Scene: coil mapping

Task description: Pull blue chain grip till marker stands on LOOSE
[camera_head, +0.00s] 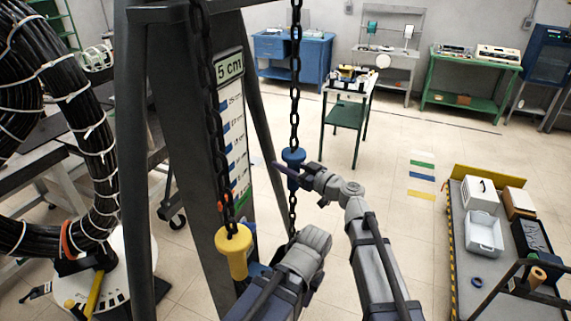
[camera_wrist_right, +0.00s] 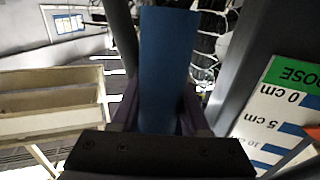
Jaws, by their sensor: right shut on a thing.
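The blue chain grip (camera_head: 293,156) hangs on the right-hand black chain (camera_head: 295,70). My right gripper (camera_head: 284,172) is shut on it; in the right wrist view the blue grip (camera_wrist_right: 163,70) stands between the two fingers (camera_wrist_right: 160,115). A yellow grip (camera_head: 234,252) hangs lower, on the left-hand chain. My left arm (camera_head: 300,260) reaches in beside the yellow grip; its fingertips are mostly hidden. The scale board (camera_head: 235,140) has blue marks and a green bottom end. In the wrist view the green label (camera_wrist_right: 292,74) reads "OOSE", partly cut off.
A dark upright frame (camera_head: 180,130) stands behind the chains. A thick black cable coil (camera_head: 95,150) is at left. A low cart (camera_head: 470,270) with boxes is at right. A green side table (camera_head: 345,112) and benches stand farther back, with open floor between.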

